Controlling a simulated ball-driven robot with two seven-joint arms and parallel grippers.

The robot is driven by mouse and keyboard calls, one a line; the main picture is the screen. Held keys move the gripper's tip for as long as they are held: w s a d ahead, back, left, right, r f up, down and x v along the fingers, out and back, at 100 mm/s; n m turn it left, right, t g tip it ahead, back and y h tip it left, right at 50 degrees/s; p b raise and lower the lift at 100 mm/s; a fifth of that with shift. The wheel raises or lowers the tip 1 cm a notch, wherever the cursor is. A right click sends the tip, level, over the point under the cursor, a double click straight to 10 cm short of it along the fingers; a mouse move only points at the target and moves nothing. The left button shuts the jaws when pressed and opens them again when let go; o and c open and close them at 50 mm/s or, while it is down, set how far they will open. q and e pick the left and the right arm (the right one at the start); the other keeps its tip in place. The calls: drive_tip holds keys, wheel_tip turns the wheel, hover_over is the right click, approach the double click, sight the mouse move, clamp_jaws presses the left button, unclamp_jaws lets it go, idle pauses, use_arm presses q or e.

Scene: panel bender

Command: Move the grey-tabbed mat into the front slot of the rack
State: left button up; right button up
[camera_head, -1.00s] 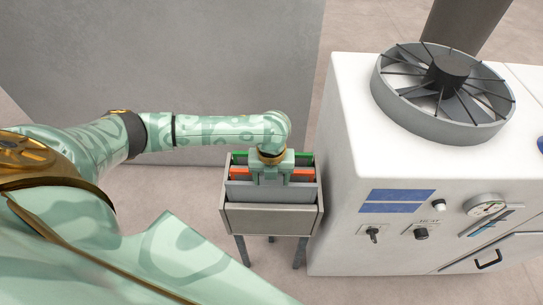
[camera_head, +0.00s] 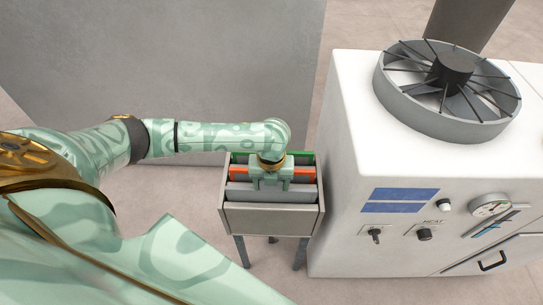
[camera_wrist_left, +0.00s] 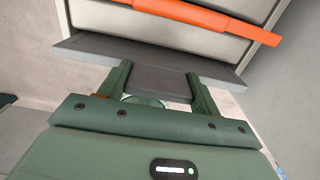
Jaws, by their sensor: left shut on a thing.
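My left gripper (camera_head: 270,183) reaches down over the rack (camera_head: 270,220) in the head view. It is shut on the grey-tabbed mat (camera_head: 302,194), whose grey top bar lies crosswise at the front of the rack, just behind the front wall. In the left wrist view the gripper's fingers (camera_wrist_left: 158,86) grip the grey tab, and the grey bar (camera_wrist_left: 85,47) spans past both fingers. The mat's lower part is hidden, so I cannot tell how deep it sits. My right gripper is not in view.
An orange-tabbed mat (camera_head: 304,174) and a green-tabbed one (camera_head: 300,156) stand behind it in the rack. A white machine (camera_head: 345,150) with a fan on top stands close on the right. A grey panel (camera_head: 220,60) rises behind.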

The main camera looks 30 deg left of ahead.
use_arm(q)
drive_tip(key=shift+f, duration=0.25)
drive_tip(key=o, duration=1.4)
drive_tip(key=shift+o, duration=0.2)
drive_tip(key=shift+r, duration=0.1)
wheel_tip(320, 180, up, 16)
drive_tip(key=p, duration=0.5)
